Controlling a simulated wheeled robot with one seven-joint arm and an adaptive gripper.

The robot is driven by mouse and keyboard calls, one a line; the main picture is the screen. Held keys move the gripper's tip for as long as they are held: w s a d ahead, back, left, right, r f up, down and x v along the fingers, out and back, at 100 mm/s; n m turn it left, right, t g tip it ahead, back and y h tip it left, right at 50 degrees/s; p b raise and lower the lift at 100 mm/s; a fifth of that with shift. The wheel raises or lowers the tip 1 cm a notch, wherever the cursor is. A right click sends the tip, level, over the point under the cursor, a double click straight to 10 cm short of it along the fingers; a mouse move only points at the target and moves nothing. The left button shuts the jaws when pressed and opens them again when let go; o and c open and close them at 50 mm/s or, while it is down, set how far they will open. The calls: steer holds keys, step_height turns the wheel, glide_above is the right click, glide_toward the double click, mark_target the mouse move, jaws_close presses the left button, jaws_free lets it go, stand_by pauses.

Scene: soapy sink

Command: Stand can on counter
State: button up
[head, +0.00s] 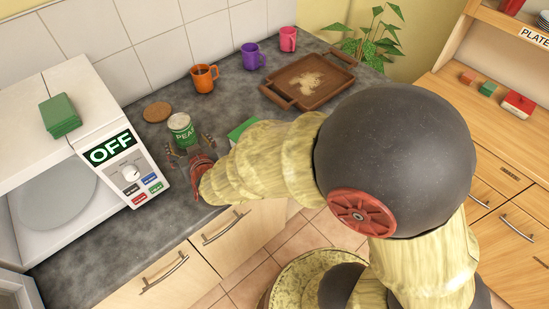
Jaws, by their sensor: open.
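The green can with a pale top (181,129) and a "PEA" label stands upright on the grey counter (105,215), near its front edge and to the right of the microwave. My gripper (189,145) is open, just in front of the can, with its dark fingers spread near the can's lower part. I cannot tell whether a finger touches the can. The can's base is partly hidden by the gripper.
A microwave (125,160) stands left with its door open. A round cork coaster (157,111), orange mug (204,78), purple mug (252,56) and pink mug (288,39) stand behind. A brown tray (282,97) is right. A green box (241,129) is beside my arm.

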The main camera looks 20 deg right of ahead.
steer(key=s+d+r+g+y, duration=0.25)
steer(key=s+d+r, duration=0.35)
steer(key=s+r, duration=0.3)
steer(key=s+d+r+g+h, duration=0.2)
steer(key=s+d, duration=0.4)
steer(key=s, duration=0.3)
steer(key=s+d+r+g+h, duration=0.1)
steer(key=s+d+g+h, duration=0.1)
steer(key=s+d, duration=0.5)
steer(key=shift+s+r+m+g, duration=0.3)
steer(key=shift+s+r+g, duration=0.15)
steer(key=shift+s, duration=0.55)
